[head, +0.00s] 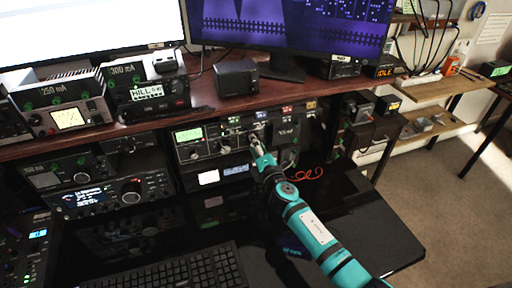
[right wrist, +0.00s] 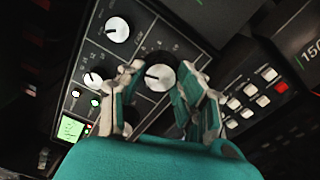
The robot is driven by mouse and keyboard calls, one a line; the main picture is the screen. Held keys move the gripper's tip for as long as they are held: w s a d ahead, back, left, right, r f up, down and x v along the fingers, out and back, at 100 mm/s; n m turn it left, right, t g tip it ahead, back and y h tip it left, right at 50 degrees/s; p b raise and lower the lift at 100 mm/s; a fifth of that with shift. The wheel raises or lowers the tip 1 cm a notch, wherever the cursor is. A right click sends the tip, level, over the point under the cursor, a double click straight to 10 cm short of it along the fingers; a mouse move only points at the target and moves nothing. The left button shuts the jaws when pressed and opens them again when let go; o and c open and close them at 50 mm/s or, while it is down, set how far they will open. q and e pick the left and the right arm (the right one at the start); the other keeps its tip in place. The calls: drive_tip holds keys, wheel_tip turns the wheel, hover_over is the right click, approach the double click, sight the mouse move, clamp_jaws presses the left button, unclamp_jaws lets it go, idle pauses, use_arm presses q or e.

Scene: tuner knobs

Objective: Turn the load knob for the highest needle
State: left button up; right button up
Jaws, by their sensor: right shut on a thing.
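The tuner (head: 216,137) is a dark-faced unit with a lit green meter (head: 189,135), under the shelf in the middle of the head view. In the right wrist view its panel (right wrist: 91,54) looks tilted, with the meter (right wrist: 72,128) at lower left. Two other white knobs (right wrist: 117,29) and (right wrist: 93,80) show on the panel. In the head view my right gripper (head: 258,142) hides the knob. The meter's needle is too small to read.
A radio with a display (head: 88,196) stands left of the tuner. A keyboard (head: 170,272) lies on the black desk below. A red cable (head: 308,174) lies right of my right gripper. Monitors (head: 290,22) stand above the shelf.

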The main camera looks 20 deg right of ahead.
drive_tip(key=shift+m+b, duration=0.5)
drive_tip(key=shift+m, duration=3.3)
drive_tip(key=o, duration=1.1)
drive_tip(key=shift+o, duration=0.2)
drive_tip(key=s, duration=1.2)
drive_tip(key=shift+d, duration=0.2)
